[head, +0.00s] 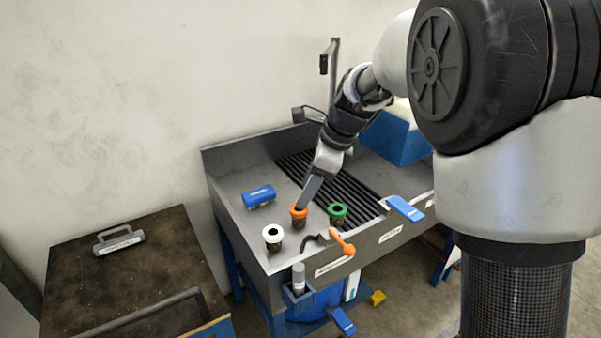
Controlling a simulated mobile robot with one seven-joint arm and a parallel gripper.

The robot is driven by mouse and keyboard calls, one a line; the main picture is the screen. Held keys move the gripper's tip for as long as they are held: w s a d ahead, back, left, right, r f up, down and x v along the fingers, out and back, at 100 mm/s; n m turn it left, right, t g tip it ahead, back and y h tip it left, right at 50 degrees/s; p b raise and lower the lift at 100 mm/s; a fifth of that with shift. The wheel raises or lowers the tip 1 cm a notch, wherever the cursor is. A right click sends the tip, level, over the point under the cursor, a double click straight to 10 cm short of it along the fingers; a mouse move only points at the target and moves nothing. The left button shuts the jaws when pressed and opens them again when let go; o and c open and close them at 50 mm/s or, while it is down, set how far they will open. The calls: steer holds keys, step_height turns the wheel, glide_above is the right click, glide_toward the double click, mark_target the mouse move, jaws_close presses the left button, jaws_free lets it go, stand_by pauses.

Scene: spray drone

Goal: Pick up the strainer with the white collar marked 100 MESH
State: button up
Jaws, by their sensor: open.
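The strainer with the white collar (272,232) stands upright on the grey metal bench at the front left. Its marking is too small to read. A strainer with an orange collar (298,211) stands to its right and a little farther back, and one with a green collar (338,209) stands farther right. My gripper (304,202) points down at the orange-collared strainer, right above or beside it; I cannot tell whether it touches. It is open, though its fingers are small and partly merged in view. The white-collared strainer is apart from it, to the left.
The bench (232,183) has a dark slotted grate, a blue block (259,196) and a raised back edge. An orange-handled tool (342,243) lies at the front edge. A blue bin (395,138) stands at the back right. A dark cart (130,275) is at left.

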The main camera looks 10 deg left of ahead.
steer(key=w+a+f+m, duration=0.3)
steer(key=a+f, duration=0.1)
steer(key=f, duration=0.2)
steer(key=b, duration=0.2)
glide_toward(274, 232)
steer(key=x, duration=0.4)
steer(key=shift+w+a+f, duration=0.15)
steer(key=shift+f, duration=0.2)
steer(key=shift+b+x, duration=0.45)
steer(key=shift+x, duration=2.65)
steer(key=c, duration=0.7)
